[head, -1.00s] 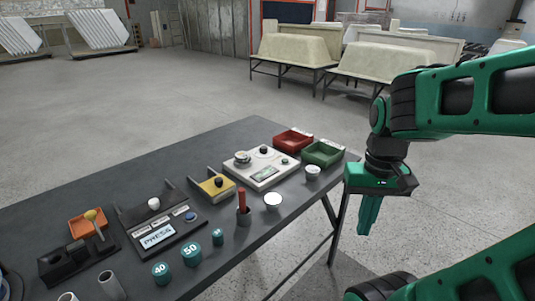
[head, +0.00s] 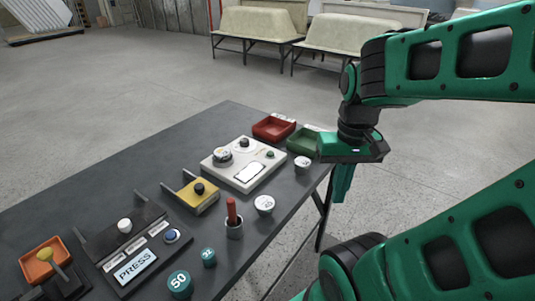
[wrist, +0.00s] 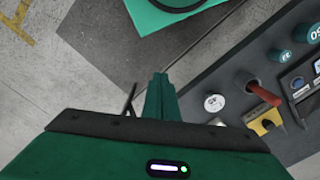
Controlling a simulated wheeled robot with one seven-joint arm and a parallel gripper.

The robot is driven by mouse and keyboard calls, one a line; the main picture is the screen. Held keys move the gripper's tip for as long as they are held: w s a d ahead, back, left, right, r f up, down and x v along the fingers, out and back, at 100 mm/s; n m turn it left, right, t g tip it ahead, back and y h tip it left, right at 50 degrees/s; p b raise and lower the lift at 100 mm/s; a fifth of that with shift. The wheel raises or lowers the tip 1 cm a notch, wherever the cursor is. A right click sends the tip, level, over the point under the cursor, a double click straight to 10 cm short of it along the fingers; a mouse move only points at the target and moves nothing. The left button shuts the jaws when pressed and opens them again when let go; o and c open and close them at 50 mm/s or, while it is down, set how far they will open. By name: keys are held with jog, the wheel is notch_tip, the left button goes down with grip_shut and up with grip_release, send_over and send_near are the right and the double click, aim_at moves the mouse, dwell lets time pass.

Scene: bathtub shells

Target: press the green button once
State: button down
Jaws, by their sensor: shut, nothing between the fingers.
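The green button (head: 270,154) is a small dark-green round cap on the right part of a pale control box (head: 216,169) on the dark table. The box also carries a black knob, a round dial and a white display. My gripper (head: 342,198) is shut and empty, pointing down just off the table's right edge. In the wrist view, my shut fingers (wrist: 158,80) show over the floor. I cannot make out the button there.
A red tray (head: 273,127) and a green tray (head: 303,140) stand behind the box. White-topped cups (head: 264,205), a red-handled tool in a holder (head: 232,222), a yellow block (head: 196,197) and a PRESS panel (head: 135,265) stand along the table. The floor to the right is clear.

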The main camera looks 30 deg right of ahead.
jog(key=w+d+n+t+y, duration=0.1)
jog(key=w+d+n+t, duration=0.2)
jog(key=w, duration=1.8)
jog(key=t+y, duration=0.3)
jog(key=t, duration=0.2)
send_over(273, 154)
jog(key=shift+w+d+r+m, duration=0.1)
jog(key=shift+w+r+m, duration=0.05)
jog(key=shift+r+m, duration=0.15)
jog(key=shift+f, duration=4.4)
jog(key=shift+f, duration=0.1)
jog(key=shift+f, duration=0.3)
